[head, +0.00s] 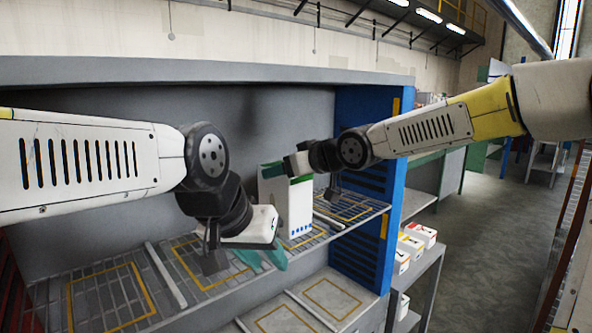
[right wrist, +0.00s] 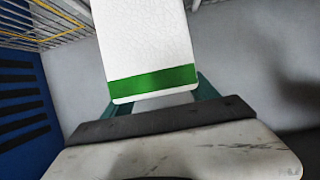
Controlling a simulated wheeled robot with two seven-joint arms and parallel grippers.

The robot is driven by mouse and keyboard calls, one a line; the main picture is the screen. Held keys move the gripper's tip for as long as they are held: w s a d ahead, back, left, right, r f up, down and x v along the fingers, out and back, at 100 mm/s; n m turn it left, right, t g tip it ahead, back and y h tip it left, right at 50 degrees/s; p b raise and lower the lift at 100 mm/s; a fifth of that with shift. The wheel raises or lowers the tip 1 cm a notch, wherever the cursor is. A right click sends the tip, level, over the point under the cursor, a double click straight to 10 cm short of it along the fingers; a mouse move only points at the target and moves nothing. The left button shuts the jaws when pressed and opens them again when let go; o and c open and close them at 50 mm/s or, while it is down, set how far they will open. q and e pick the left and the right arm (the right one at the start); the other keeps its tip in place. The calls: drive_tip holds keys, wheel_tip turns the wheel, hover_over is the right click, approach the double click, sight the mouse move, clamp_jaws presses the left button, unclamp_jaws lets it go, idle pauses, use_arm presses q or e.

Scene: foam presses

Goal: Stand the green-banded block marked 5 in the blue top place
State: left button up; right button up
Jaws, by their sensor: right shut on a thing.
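A white block with a green band (head: 299,207) is upright over the upper shelf, left of the blue side panel. Its number cannot be read. My right gripper (head: 289,168) is shut on its green-banded top end. In the right wrist view the white block (right wrist: 148,45) sits between the teal fingers, the green band close to them. I cannot tell if its bottom touches the shelf. The yellow-outlined place nearest the blue panel (head: 357,210) is bare where it shows. My left gripper (head: 263,259) is open and empty, low over the shelf, left of the block.
The upper wire shelf has several yellow-outlined places, parted by pale divider bars (head: 165,275). A lower shelf (head: 333,298) has bare outlined places. The blue panel (head: 367,150) bounds the right side. White boxes (head: 412,245) stand on a rack beyond it.

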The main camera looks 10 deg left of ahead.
drive_tip(key=o, duration=1.8)
drive_tip(key=shift+f, duration=0.1)
drive_tip(key=shift+o, duration=0.2)
drive_tip(key=shift+d, duration=0.1)
drive_tip(key=shift+v, duration=1)
drive_tip(key=v, duration=1)
drive_tip(key=shift+r, duration=0.25)
